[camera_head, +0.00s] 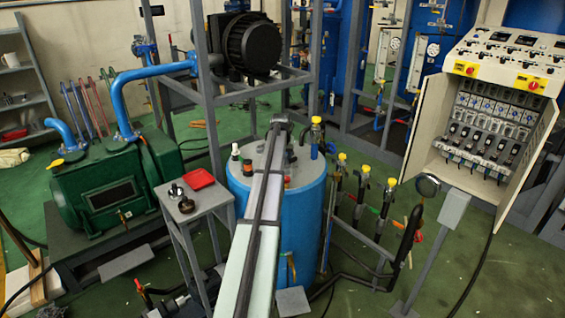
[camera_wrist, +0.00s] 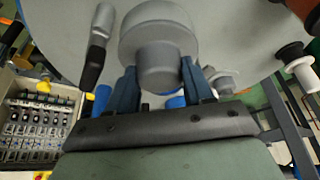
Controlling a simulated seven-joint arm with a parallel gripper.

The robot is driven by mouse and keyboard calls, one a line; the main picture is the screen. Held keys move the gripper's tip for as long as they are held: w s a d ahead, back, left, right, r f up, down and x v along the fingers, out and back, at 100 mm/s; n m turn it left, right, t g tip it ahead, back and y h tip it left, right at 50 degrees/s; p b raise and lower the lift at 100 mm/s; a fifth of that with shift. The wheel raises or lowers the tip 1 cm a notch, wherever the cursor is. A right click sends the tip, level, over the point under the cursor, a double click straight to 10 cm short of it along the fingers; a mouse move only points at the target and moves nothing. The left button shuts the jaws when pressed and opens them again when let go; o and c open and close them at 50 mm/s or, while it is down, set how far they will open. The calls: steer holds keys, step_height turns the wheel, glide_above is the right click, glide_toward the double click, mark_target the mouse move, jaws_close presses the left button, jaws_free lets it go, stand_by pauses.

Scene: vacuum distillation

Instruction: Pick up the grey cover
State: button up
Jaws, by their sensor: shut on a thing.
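The grey cover (camera_wrist: 158,35) is a round, stepped cap with a narrower knob on the near side, in the middle of the wrist view. My gripper (camera_wrist: 159,75) has its dark blue fingers on either side of the knob and is shut on it. Behind the cover is the pale grey top of the blue tank (camera_head: 300,200). In the head view my gripper (camera_head: 281,120) is over the tank top, and the arm hides most of the cover there. I cannot tell whether the cover touches the tank top or is raised.
A black-handled fitting (camera_wrist: 96,50) stands close left of the cover in the wrist view. Yellow-capped valves (camera_head: 364,172) stand right of the tank. A small table (camera_head: 205,200) with a red tray (camera_head: 199,179) stands left. An open electrical cabinet (camera_head: 425,125) is at right.

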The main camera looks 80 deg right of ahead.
steer(key=shift+c, duration=1.3)
steer(key=shift+r, duration=0.1)
